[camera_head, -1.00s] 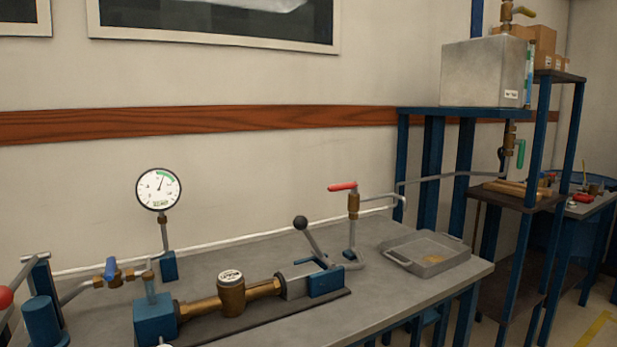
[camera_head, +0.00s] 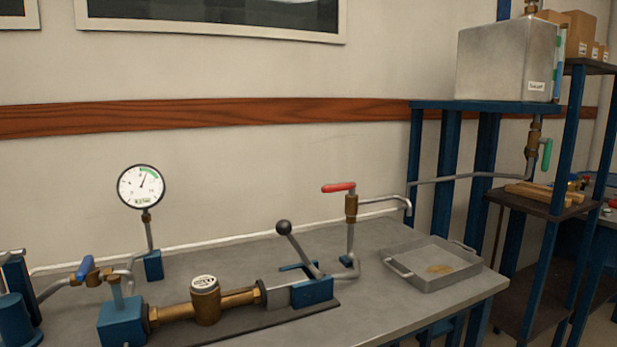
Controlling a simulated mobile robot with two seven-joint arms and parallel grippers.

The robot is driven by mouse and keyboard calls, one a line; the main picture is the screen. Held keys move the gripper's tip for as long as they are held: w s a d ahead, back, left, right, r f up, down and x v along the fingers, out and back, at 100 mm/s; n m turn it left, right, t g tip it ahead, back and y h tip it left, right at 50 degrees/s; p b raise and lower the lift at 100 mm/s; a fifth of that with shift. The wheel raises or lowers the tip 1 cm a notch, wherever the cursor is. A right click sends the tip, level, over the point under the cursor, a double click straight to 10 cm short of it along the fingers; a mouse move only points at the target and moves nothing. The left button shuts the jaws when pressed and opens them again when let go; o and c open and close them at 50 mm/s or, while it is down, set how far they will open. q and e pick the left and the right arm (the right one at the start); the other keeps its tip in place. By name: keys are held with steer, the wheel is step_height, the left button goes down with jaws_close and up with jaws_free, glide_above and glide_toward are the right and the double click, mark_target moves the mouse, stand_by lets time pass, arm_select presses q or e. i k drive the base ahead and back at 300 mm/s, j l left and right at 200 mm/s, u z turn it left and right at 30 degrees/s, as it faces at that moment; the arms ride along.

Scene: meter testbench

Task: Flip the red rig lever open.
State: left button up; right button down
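The red rig lever (camera_head: 338,188) sits on top of a brass valve (camera_head: 351,206) on an upright grey pipe towards the back right of the bench. The outlet pipe runs right from the valve and bends down towards the grey tray (camera_head: 430,262). Neither of my grippers shows in the head view.
A brass meter (camera_head: 205,300) is clamped in the rig at the front. A black-knobbed clamp lever (camera_head: 298,248) stands left of the red lever. A pressure gauge (camera_head: 141,187) and a blue-handled valve (camera_head: 86,268) are at left. A blue rack (camera_head: 447,170) stands at right.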

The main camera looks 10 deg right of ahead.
mark_target(351, 186)
steer(key=l+u, duration=0.3)
steer(key=i+l+u, duration=0.1)
steer(key=l+u, duration=0.2)
steer(key=l, duration=0.15)
steer(key=l+u, duration=0.5)
steer(key=l, duration=0.5)
steer(key=k, duration=0.05)
